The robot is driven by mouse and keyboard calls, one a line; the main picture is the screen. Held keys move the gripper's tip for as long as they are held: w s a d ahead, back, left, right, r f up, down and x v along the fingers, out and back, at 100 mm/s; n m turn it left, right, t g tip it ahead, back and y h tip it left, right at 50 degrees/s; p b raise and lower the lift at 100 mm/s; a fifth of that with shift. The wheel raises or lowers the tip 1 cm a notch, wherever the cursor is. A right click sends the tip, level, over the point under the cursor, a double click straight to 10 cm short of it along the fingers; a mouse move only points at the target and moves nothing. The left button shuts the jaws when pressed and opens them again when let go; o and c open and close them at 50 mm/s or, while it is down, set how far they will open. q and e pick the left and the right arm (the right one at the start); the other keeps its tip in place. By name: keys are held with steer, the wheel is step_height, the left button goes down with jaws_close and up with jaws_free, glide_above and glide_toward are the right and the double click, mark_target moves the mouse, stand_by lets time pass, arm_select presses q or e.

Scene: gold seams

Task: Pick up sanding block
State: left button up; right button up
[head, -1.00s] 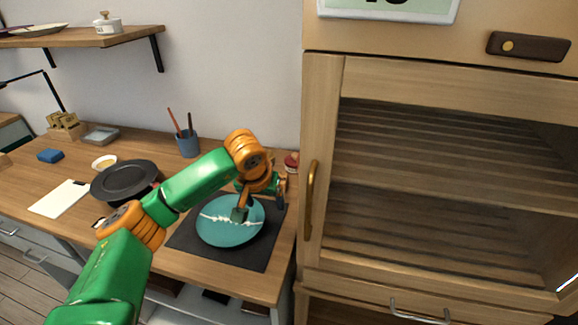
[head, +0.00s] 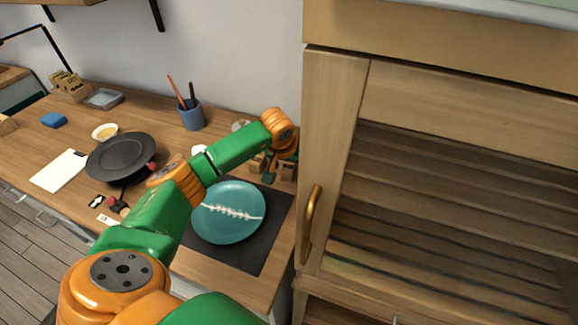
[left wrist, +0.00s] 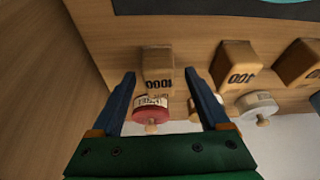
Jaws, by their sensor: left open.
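My left gripper (head: 268,172) is at the back right of the bench, beyond the teal plate and beside the cabinet. In the left wrist view my open left gripper (left wrist: 159,78) has a wooden sanding block (left wrist: 157,66) marked 1000 ahead, between its fingers and apart from them. A second block (left wrist: 238,64) marked 100 stands to the right of the fingers, and another block (left wrist: 300,62) is farther right. In the head view, the arm and gripper largely hide the blocks. My right gripper is not in view.
A red-lidded jar (left wrist: 151,108) lies between the fingers, nearer the palm; a white-lidded jar (left wrist: 257,105) is to the right. The teal plate (head: 228,212) with a pale seam lies on a dark mat (head: 262,240). The cabinet (head: 335,150) closes off the right. A blue cup (head: 192,118) stands behind.

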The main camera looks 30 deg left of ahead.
arm_select(q)
steer(key=shift+w+f, duration=0.1)
steer(key=c, duration=0.8)
jaws_close()
steer(key=shift+r, duration=0.2)
